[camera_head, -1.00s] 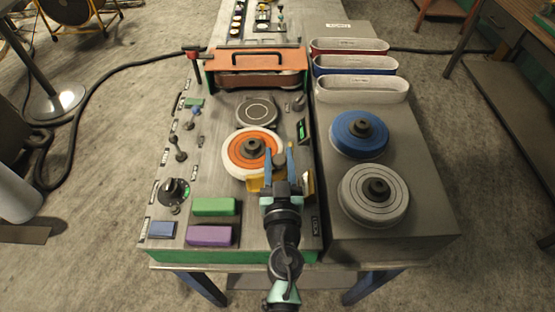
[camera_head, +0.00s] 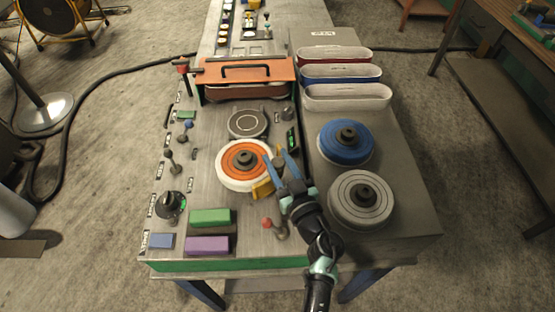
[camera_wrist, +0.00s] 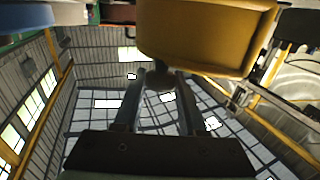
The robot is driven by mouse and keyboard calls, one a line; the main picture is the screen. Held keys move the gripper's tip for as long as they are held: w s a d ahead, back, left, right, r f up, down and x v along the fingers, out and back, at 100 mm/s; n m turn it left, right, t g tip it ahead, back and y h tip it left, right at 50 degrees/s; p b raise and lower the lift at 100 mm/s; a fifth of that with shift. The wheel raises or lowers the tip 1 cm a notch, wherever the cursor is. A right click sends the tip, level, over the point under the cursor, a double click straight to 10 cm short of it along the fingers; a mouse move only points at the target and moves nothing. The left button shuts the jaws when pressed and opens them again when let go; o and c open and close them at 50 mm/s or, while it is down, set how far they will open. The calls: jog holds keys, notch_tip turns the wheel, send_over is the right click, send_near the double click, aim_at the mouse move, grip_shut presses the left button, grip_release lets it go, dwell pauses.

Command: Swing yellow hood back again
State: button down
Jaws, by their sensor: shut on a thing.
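The yellow hood (camera_head: 262,188) shows as a small yellow piece at the front right edge of the orange and white disc (camera_head: 244,165), partly hidden by my gripper. In the wrist view the hood (camera_wrist: 205,35) is large, across the top. My gripper (camera_head: 279,160) has its blue fingers beside the hood, on its right. In the wrist view the fingers are shut on a dark round knob (camera_wrist: 160,79) just below the hood. The knob's join to the hood is hard to see.
A lever with a red knob (camera_head: 267,222) stands just left of my arm. Green (camera_head: 210,217) and purple (camera_head: 208,244) blocks lie at the front left. Blue (camera_head: 345,141) and grey (camera_head: 361,198) discs are on the right. An orange cover with a handle (camera_head: 246,75) is behind.

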jog(key=shift+f, duration=0.1)
jog(key=shift+c, duration=2.3)
grip_release()
jog(key=v, duration=1.3)
jog(key=shift+c, duration=0.2)
